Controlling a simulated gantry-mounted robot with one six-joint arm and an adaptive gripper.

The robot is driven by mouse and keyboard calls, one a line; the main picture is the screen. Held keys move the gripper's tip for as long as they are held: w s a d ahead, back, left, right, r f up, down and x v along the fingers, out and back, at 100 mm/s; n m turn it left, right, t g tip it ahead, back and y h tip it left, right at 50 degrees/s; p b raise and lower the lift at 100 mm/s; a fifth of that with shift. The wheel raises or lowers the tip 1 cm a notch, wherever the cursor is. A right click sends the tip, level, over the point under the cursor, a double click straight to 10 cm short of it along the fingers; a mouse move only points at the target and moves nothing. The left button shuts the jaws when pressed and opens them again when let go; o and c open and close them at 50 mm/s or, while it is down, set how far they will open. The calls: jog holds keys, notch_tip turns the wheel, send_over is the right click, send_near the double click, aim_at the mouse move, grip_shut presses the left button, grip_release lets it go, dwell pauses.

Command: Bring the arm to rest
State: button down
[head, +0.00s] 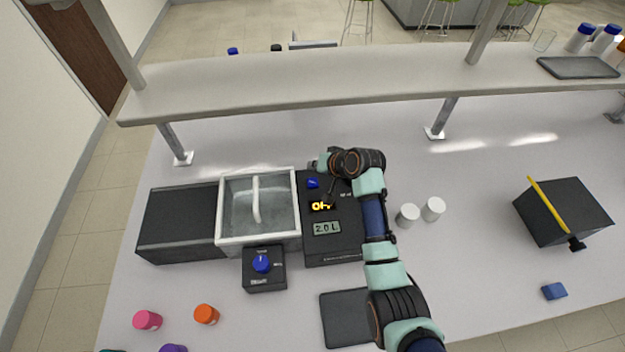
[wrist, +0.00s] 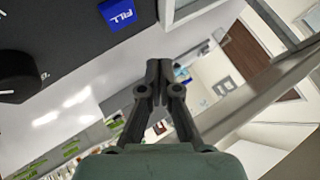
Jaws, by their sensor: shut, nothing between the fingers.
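My arm (head: 373,215) reaches up from the bottom right of the head view, its wrist over the black control panel (head: 314,250). My gripper (wrist: 158,68) is shut and empty in the wrist view, its two fingertips together. In the head view the fingers are dark against the panel and hard to make out. The blue FILL button (wrist: 118,13) lies up and left of the fingertips, apart from them. It also shows in the head view (head: 313,183), near the wrist. Below it are a lit yellow display (head: 321,206) and a grey readout (head: 327,228) that appears to read 20L.
A clear-lidded basin (head: 257,238) stands left of the panel, with a blue-knob box (head: 264,280) in front. Two white cups (head: 408,215) stand right of my arm. A raised shelf (head: 300,88) spans the back. A black box (head: 575,218) is at right.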

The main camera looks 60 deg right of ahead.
dwell(0.4)
jog(key=w+a+r+n+t+y+p, duration=0.1)
jog(key=w+a+r+n+p, duration=0.35)
jog(key=a, duration=0.75)
jog(key=w+a+r+n+p, duration=0.2)
jog(key=w+a+r, duration=0.3)
jog(key=a+r, duration=0.45)
jog(key=s+a+r+n+t+p, duration=0.1)
jog(key=a+r, duration=0.3)
jog(key=a, duration=0.5)
jog(key=s+a+r+n+t+y+p, duration=0.1)
jog(key=s+a+r+n+p, duration=0.1)
jog(key=a, duration=0.7)
jog(key=s+a+r+n+t+y+p, duration=0.1)
jog(key=s+a+r+n+p, duration=0.1)
jog(key=s+a+r, duration=0.3)
jog(key=a+r+n, duration=0.1)
jog(key=a+r, duration=0.1)
jog(key=a, duration=0.2)
jog(key=shift+a+r+n, duration=0.25)
jog(key=shift+r+n, duration=0.1)
jog(key=shift+d, duration=0.1)
